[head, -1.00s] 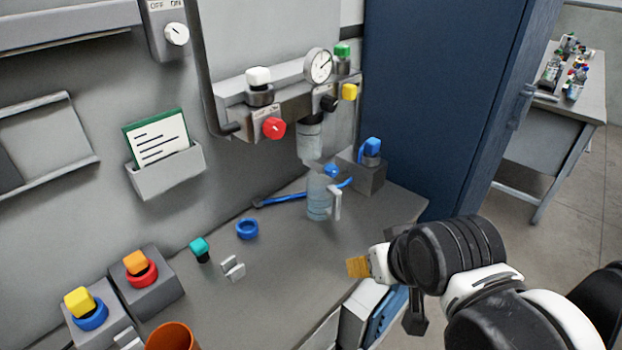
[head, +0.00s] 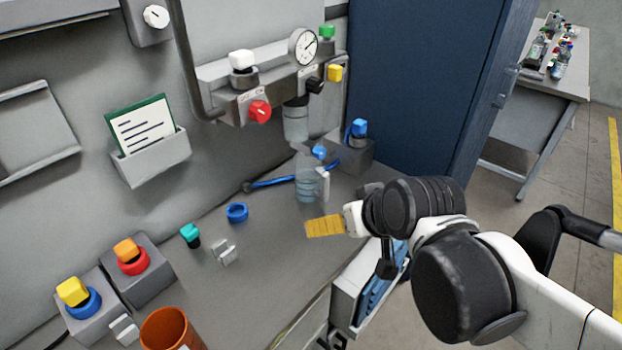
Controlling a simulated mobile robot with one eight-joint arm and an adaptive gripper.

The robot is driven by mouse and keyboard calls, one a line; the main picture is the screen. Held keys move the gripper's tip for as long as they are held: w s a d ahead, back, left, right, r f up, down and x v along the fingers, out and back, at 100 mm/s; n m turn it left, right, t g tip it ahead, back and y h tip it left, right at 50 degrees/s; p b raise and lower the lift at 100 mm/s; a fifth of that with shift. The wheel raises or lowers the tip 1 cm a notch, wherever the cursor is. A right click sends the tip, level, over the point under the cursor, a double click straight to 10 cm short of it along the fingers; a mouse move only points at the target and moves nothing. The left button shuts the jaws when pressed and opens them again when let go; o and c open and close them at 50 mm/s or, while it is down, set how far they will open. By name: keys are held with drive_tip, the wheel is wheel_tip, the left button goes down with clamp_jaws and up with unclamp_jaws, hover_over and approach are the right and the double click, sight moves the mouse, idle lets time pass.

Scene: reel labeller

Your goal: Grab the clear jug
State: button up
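The clear jug (head: 306,182) stands upright on the grey worktop, below the gauge panel. It is see-through and bluish, with a pale handle on its right side and a blue part at its top.
A grey block with a blue-topped piece (head: 358,130) stands behind the jug to the right. A blue hose (head: 275,182) lies behind it. A blue ring (head: 237,212), a teal-capped piece (head: 190,235) and an orange cup (head: 170,330) are to the left. A blue cabinet (head: 430,80) stands at right.

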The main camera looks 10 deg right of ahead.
drive_tip(key=w+n+t+y+p, duration=0.2)
drive_tip(key=w+t, duration=0.1)
drive_tip(key=w, duration=1)
drive_tip(key=t, duration=0.2)
approach(309, 167)
drive_tip(key=w+f, duration=0.2)
drive_tip(key=shift+w+d+p, duration=0.35)
drive_tip(key=shift+d+p, duration=0.05)
drive_tip(key=shift+w+d+f, duration=0.15)
drive_tip(key=shift+f, duration=0.05)
drive_tip(key=shift+w+f, duration=0.3)
drive_tip(key=shift+w, duration=0.2)
drive_tip(key=b+x, duration=0.1)
drive_tip(key=x, duration=0.2)
drive_tip(key=b+x, duration=0.1)
drive_tip(key=x, duration=0.2)
drive_tip(key=b+x, duration=0.1)
drive_tip(key=x, duration=0.3)
drive_tip(key=shift+s+a, duration=0.15)
drive_tip(key=shift+a, duration=0.1)
drive_tip(key=c, duration=1.5)
